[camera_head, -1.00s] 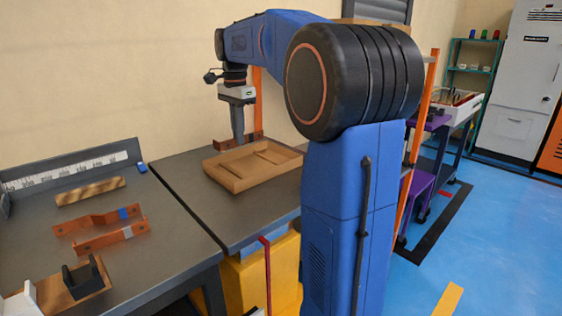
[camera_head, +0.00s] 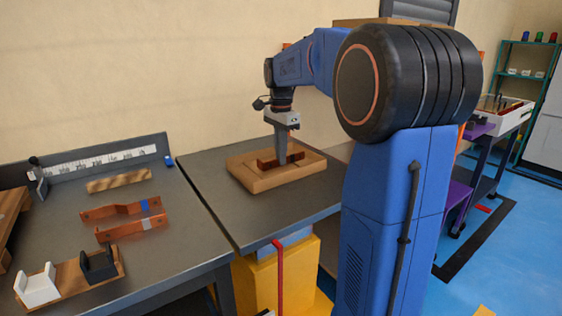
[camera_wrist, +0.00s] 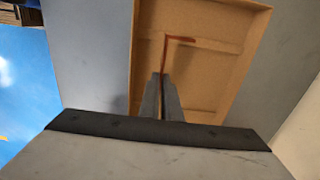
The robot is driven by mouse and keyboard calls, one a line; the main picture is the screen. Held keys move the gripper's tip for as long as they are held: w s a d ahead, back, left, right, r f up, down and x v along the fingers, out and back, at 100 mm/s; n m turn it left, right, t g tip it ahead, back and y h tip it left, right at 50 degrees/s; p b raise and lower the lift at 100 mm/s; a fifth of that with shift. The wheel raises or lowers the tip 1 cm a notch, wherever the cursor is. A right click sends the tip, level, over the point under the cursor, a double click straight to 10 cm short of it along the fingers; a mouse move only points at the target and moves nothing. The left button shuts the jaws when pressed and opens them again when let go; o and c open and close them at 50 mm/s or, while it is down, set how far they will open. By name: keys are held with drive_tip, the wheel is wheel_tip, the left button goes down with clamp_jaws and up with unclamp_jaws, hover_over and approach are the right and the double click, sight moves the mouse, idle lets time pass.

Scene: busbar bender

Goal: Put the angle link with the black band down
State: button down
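My gripper (camera_head: 281,156) points down over the shallow cardboard-brown tray (camera_head: 250,185) on the grey table. It is shut on a copper angle link (camera_head: 267,159), which sits within the tray's outline, low between its walls. In the wrist view the fingers (camera_wrist: 162,98) pinch one leg of the link, and its other leg (camera_wrist: 182,39) turns off to the right at the far end. The tray (camera_wrist: 222,92) lies below it. I cannot tell whether the link touches the tray floor. No black band is visible; the fingers may cover it.
On the left table lie a copper link with a blue band (camera_head: 112,210), one with a pale band (camera_head: 125,229), a wooden strip (camera_head: 119,180) and a wooden base with white and black holders (camera_head: 71,277). Bare tabletop (camera_head: 218,179) surrounds the tray.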

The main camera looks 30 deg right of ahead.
drive_tip(key=shift+f, duration=1.05)
drive_tip(key=shift+f, duration=0.1)
drive_tip(key=c, duration=2)
unclamp_jaws()
wheel_tip(320, 180, up, 12)
